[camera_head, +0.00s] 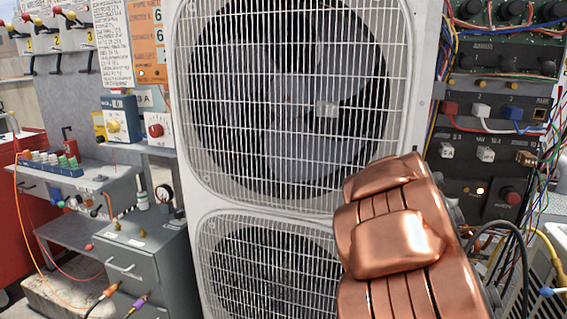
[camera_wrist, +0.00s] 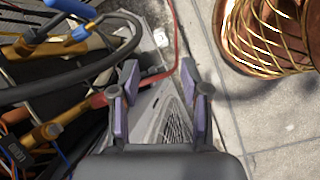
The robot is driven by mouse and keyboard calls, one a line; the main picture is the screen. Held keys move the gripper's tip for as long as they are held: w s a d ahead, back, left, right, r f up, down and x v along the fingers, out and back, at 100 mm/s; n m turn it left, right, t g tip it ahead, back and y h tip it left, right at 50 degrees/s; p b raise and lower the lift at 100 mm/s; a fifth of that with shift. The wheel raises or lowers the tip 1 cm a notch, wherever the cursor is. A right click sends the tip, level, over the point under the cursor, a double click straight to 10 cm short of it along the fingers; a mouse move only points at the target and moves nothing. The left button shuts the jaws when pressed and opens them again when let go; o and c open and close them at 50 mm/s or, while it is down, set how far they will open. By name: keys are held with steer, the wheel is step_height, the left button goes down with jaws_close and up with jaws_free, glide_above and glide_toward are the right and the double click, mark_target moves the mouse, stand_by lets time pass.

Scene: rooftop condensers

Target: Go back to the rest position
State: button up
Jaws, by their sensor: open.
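My gripper (camera_wrist: 160,75) shows in the wrist view with its two purple-padded fingers spread apart. Nothing is held between them. Past the fingers lie a grey case with a round grille (camera_wrist: 174,122) and pale floor tiles (camera_wrist: 245,115). My gripper's fingers do not show in the head view. The tall white condenser unit (camera_head: 412,60) with two round fan grilles stands in the middle of the head view. The copper arm in front hides part of its lower right.
In the wrist view, a thick black hose (camera_wrist: 105,62) and a red cable (camera_wrist: 176,35) lie close to the fingers. In the head view, a control rack (camera_head: 480,185) with loose wires stands right, and a grey cabinet (camera_head: 145,262) and bench (camera_head: 88,180) stand left.

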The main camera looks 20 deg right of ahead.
steer(key=s+a+f+m+y, duration=0.1)
steer(key=s+a+m, duration=0.1)
steer(key=s+a, duration=0.5)
steer(key=s+a+f+m+y, duration=0.15)
steer(key=s+a, duration=0.25)
steer(key=a, duration=0.8)
steer(key=s+a+m+y, duration=0.25)
steer(key=s+a, duration=0.25)
steer(key=a, duration=0.4)
step_height(320, 180, up, 26)
steer(key=t+p, duration=0.1)
steer(key=p, duration=2.4)
steer(key=shift+s+d+h, duration=0.15)
steer(key=shift+s+h, duration=0.15)
steer(key=shift+h, duration=0.1)
